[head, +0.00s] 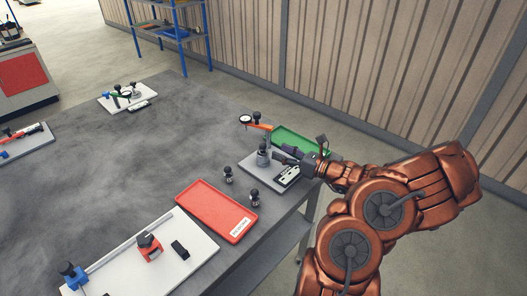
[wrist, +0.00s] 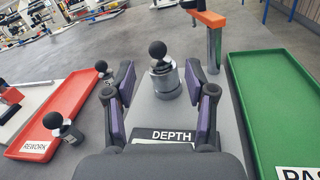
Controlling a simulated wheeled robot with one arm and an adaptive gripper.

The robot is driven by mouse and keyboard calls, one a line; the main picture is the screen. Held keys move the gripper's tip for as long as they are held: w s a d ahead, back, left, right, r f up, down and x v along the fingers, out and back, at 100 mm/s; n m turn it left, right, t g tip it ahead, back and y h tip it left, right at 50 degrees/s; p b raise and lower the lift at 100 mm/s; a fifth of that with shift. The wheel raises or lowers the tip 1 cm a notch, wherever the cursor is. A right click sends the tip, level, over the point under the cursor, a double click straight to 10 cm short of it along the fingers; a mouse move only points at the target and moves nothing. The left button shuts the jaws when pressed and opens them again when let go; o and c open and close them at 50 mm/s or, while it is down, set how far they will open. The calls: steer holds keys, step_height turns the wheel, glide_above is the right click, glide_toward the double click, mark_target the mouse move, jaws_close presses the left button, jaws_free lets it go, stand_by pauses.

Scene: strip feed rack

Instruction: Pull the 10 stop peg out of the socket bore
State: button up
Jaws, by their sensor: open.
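A peg with a round black knob (wrist: 158,50) stands upright in a grey cylindrical socket (wrist: 165,86) in the wrist view. The socket sits on a light plate with a DEPTH label (wrist: 168,135); it also shows in the head view (head: 263,158). No number is readable on this peg. My gripper (wrist: 160,78) is open, with one finger on each side and nearer the camera than the socket. The fingers appear apart from the peg. In the head view my gripper (head: 284,156) reaches in from the right, low beside the socket.
An orange gauge arm (wrist: 208,18) on a post stands behind right of the socket. A green tray (wrist: 236,85) lies right and a red REWORK tray (wrist: 75,98) left. Two loose knobbed pegs (head: 228,173) (head: 254,198) stand on the table between. The table's middle is clear.

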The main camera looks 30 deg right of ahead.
mark_target(263, 146)
steer(key=shift+p+x, duration=0.45)
steer(key=shift+x, duration=1.1)
steer(key=shift+p+x, duration=0.9)
steer(key=shift+x, duration=1.35)
steer(key=shift+a+f, duration=0.1)
steer(key=shift+a, duration=0.05)
jaws_close()
